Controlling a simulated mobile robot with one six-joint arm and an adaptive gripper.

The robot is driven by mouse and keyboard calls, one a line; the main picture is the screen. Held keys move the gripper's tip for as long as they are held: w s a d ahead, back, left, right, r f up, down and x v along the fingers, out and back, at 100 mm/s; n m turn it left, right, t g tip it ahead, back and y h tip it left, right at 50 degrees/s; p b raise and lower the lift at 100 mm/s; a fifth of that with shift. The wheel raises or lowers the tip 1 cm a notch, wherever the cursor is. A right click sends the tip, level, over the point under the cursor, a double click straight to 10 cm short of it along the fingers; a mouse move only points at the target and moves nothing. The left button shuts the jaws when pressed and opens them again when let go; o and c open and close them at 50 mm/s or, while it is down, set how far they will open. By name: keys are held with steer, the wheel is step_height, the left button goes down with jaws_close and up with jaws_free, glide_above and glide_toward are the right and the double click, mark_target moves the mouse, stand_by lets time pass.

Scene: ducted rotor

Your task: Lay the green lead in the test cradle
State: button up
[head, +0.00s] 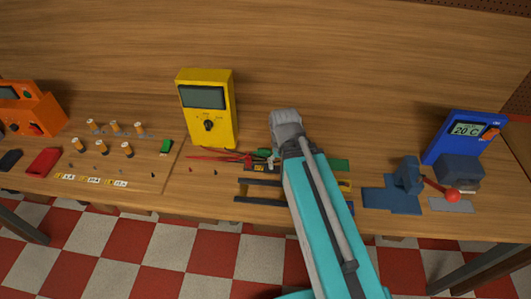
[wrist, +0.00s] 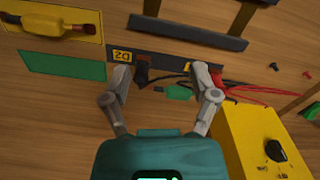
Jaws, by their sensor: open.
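The green lead (wrist: 178,92) has a green body with a thin tip and lies on the bench. It also shows in the head view (head: 264,153), left of my arm. In the wrist view my gripper (wrist: 161,73) is open, with its fingers either side of the green lead, which sits nearer the right finger. No grip on it is seen. In the head view my fingertips are hidden. A pair of dark rails (wrist: 188,34) at the top of the wrist view may be the test cradle; I cannot tell for sure.
A black lead (wrist: 141,72) and a red lead (wrist: 218,82) lie close to the green one. The yellow meter (wrist: 262,148) stands at the lower right of the wrist view. A green pad (wrist: 62,65) and a yellow pad (wrist: 85,15) lie at the left.

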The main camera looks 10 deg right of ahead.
steer(key=w+a+r+m+p, duration=0.1)
steer(key=w+m, duration=0.7)
steer(key=m, duration=0.2)
steer(key=w+a+r+m+p, duration=0.1)
steer(key=w+r+m+p, duration=0.1)
steer(key=w+m, duration=0.6)
steer(key=shift+a+r+m, duration=0.25)
steer(key=shift+a+m, duration=0.1)
steer(key=shift+m, duration=1.15)
steer(key=b, duration=0.8)
glide_above(264, 151)
step_height(264, 151, down, 9)
steer(key=shift+r, duration=0.15)
steer(key=shift+w+f+b, duration=0.1)
steer(key=shift+f+b, duration=2.5)
steer(key=shift+b, duration=0.1)
jaws_close()
